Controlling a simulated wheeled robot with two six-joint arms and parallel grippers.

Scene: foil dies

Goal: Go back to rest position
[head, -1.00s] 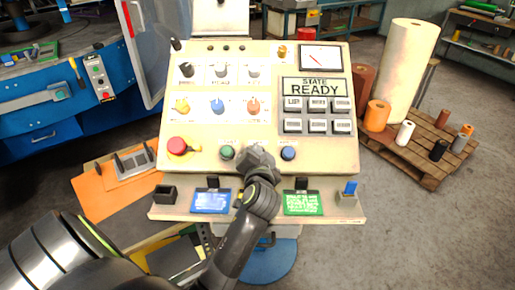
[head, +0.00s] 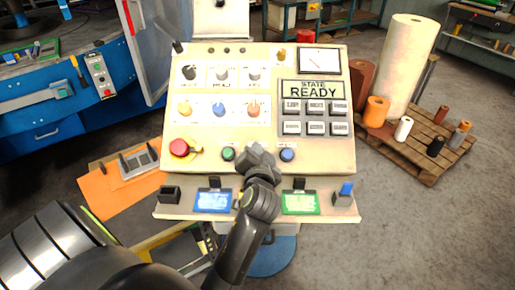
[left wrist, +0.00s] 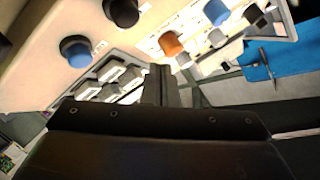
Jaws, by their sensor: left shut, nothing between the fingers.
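My left gripper (head: 257,152) is over the lower middle of the panel, between the green button (head: 228,154) and the blue button (head: 287,155). It is shut and empty; whether it touches the panel I cannot tell. In the left wrist view its closed fingers (left wrist: 160,86) point toward the panel, with a blue knob (left wrist: 75,51) and an orange knob (left wrist: 171,44) beyond. My right gripper is not in view.
A red emergency button (head: 180,147) is left of the gripper. A ledge below holds a blue card (head: 212,201) and a green card (head: 300,202). A wooden pallet (head: 425,160) with rolls stands at right, a blue machine (head: 50,130) at left. Floor at lower right is clear.

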